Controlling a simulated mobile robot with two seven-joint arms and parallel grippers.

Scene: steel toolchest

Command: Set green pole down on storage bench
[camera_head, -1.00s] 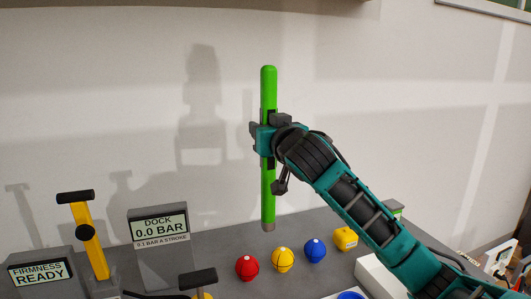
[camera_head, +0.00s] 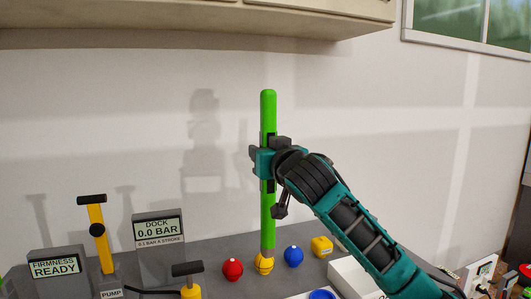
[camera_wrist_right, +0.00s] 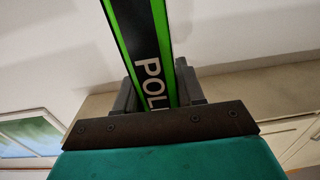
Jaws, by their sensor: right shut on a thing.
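The green pole (camera_head: 268,215) is upright in the head view, with a dark band along its middle. My right gripper (camera_head: 268,164) is shut around the pole's middle. The wrist view shows the pole (camera_wrist_right: 112,12) between the fingers, with part of its lettering visible. The grey bench top (camera_head: 212,252) lies below and behind. The pole's lower end overlaps a yellow ball (camera_head: 264,268) in the picture; I cannot tell whether it touches anything. My left gripper is not in view.
A wall cabinet (camera_head: 300,22) hangs above.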

